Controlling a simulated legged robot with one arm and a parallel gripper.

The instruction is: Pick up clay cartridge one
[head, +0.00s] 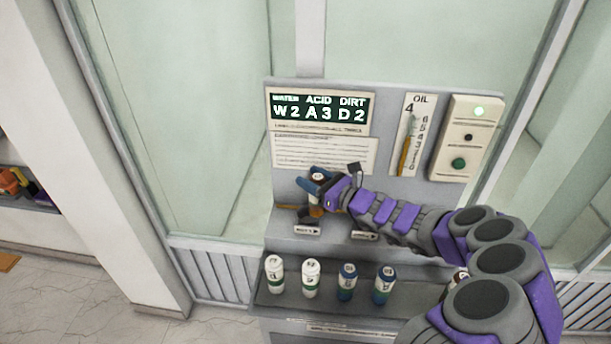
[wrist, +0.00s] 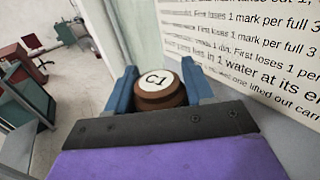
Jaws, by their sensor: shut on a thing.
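My gripper (head: 317,192) is at the end of my purple and grey arm, in front of the panel's lower left part. Its blue fingers are shut on clay cartridge one (wrist: 158,84), which has a brown body and a white top marked C1. In the head view the cartridge's white top (head: 317,174) shows between the fingers, and it looks upright. The wrist view shows my gripper (wrist: 160,90) with one finger on each side of the cartridge.
Several cartridges with white and green (head: 311,278) or blue (head: 347,282) bodies stand on the lower shelf (head: 325,308). The panel (head: 390,150) behind my gripper carries a green display (head: 319,107), an oil gauge (head: 412,135) and a box with a green button (head: 458,163). Small labels (head: 306,230) sit below.

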